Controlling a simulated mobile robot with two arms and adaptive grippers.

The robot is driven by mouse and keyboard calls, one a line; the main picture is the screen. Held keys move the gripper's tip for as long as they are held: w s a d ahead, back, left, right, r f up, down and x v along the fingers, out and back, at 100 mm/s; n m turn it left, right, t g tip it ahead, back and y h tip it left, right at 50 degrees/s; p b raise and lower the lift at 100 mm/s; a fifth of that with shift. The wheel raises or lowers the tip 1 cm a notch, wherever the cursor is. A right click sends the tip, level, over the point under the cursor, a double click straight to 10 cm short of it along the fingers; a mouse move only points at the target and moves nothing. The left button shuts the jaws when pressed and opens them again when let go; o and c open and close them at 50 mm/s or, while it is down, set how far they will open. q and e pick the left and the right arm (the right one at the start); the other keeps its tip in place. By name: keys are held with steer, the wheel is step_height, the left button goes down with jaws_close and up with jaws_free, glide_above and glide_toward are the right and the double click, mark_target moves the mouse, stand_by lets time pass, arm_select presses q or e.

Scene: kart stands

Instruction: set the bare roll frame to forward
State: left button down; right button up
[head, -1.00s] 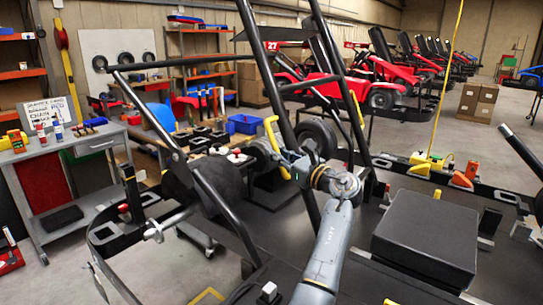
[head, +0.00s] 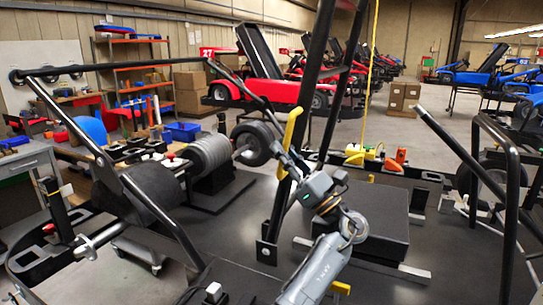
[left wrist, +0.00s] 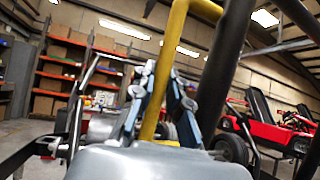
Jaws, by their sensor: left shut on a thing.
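The roll frame (head: 275,215) is made of bare black tubes, with a bolted foot on the dark deck. In the head view its near post leans right towards the top, which runs out of the picture. A yellow handle (head: 293,128) sits on it. My left gripper (head: 286,163) is at this handle, with the arm reaching up from below. In the left wrist view the yellow handle (left wrist: 157,100) passes between the two fingers of my left gripper (left wrist: 162,82), which are shut on it. A black tube runs close on the right there. My right gripper is not in view.
Another black tube frame (head: 112,170) stands at the left by grey discs (head: 210,152). A black box (head: 365,222) lies on the deck behind my arm. More black tubes (head: 508,190) rise at the right. Red karts (head: 262,68) stand farther back.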

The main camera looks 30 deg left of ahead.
arm_select(q)
steer(key=shift+d+f+t, duration=0.1)
steer(key=shift+d+t, duration=0.05)
steer(key=shift+t, duration=0.15)
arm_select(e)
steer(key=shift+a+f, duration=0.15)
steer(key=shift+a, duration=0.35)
arm_select(q)
steer(key=c, duration=1.5)
jaws_free()
steer(key=shift+o, duration=0.8)
steer(key=shift+w+d, duration=0.1)
steer(key=shift+d, duration=0.1)
steer(key=v, duration=1.2)
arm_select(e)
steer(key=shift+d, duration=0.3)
